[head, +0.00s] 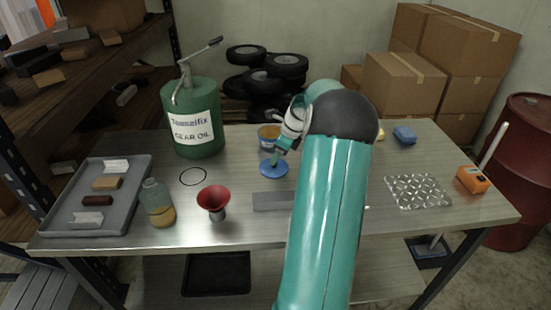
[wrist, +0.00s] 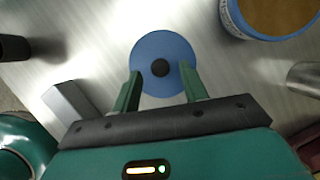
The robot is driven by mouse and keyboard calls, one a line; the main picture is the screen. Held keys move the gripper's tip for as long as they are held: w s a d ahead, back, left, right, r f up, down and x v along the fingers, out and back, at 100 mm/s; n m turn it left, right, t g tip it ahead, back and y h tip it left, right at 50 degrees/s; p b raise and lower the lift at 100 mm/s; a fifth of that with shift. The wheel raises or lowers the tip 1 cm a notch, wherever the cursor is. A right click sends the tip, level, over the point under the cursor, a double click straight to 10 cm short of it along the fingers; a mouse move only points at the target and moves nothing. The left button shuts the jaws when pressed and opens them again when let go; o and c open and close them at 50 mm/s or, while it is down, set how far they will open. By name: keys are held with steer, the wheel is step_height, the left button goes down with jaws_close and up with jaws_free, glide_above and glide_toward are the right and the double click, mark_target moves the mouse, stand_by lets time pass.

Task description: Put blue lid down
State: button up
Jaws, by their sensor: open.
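The blue lid (head: 274,168) lies on the metal table, just in front of an open tub (head: 268,137) with amber contents. In the wrist view the lid (wrist: 163,58) is a round blue disc with a dark knob (wrist: 160,68) at its centre. My gripper (wrist: 160,82) is open, its two green fingers spread on either side of the knob, over the lid's near part. I cannot tell whether the fingers touch the lid. The tub (wrist: 270,14) shows at the upper right of the wrist view. In the head view my arm partly hides my gripper (head: 277,157).
A green gear oil can (head: 193,117) stands at the back left. A red funnel (head: 213,199), a bottle (head: 158,202) and a grey tray (head: 131,168) are at the left. A black ring (head: 193,177) lies left of the lid.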

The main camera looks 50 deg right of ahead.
steer(key=v, duration=1)
steer(key=w+a+r+n, duration=0.25)
steer(key=a+n, duration=0.25)
steer(key=a, duration=0.4)
steer(key=w+a+r+n+h, duration=0.1)
steer(key=a+r+n, duration=0.25)
steer(key=a, duration=0.55)
steer(key=w+a+r+n, duration=0.25)
steer(key=a+n, duration=0.25)
steer(key=a, duration=0.4)
steer(key=s+a+f+n, duration=0.1)
steer(key=s+a+n, duration=0.6)
steer(key=a+n, duration=0.2)
steer(key=s+a+n+t, duration=0.1)
steer(key=s+a+n, duration=0.7)
steer(key=a, duration=0.6)
steer(key=shift+a+f+n, duration=0.2)
steer(key=shift+f+n, duration=0.2)
steer(key=shift+n, duration=0.45)
steer(key=shift+s, duration=0.1)
steer(key=shift+c, duration=0.8)
